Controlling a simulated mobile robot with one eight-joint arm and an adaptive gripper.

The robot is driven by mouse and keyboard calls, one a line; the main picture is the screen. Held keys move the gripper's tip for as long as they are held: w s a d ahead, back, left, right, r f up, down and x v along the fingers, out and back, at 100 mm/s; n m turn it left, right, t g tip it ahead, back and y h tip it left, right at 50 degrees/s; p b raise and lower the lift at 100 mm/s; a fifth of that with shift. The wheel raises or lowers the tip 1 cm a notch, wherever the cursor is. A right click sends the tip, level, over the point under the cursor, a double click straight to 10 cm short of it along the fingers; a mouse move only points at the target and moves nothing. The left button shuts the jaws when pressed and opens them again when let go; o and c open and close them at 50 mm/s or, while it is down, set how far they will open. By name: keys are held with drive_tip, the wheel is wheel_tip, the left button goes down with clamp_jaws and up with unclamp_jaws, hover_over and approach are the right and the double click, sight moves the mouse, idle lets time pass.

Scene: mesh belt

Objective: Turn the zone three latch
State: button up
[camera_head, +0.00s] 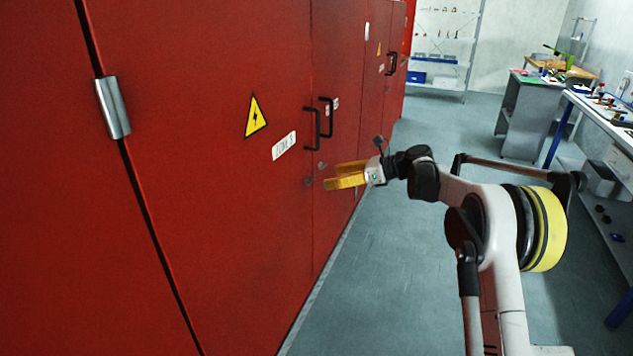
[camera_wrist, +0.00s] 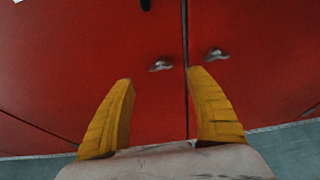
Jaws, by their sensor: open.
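The red cabinet door (camera_head: 225,215) bears a label that seems to read "ZONE 3" (camera_head: 284,145), below a yellow warning triangle (camera_head: 256,116). Two small metal latches sit low beside the door seam. The left latch (camera_wrist: 161,65) and the right latch (camera_wrist: 216,54) both show in the wrist view. They also show small in the head view, the left one (camera_head: 308,182) near my fingertips. My gripper (camera_head: 335,177) has yellow fingers, spread apart and empty, in front of the seam. In the wrist view my gripper (camera_wrist: 158,80) straddles the seam, apart from both latches as far as I can tell.
Black door handles (camera_head: 318,124) stick out above the latches. A metal hinge (camera_head: 113,106) is at the left. Grey floor (camera_head: 410,260) is open to the right. A workbench (camera_head: 606,112) and a shelf rack (camera_head: 440,50) stand farther off.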

sight(312, 180)
drive_tip(key=b+x, duration=0.1)
drive_tip(key=x, duration=0.6)
drive_tip(key=shift+w+a+f+b, duration=0.15)
drive_tip(key=shift+b, duration=0.2)
drive_tip(key=c, duration=1.2)
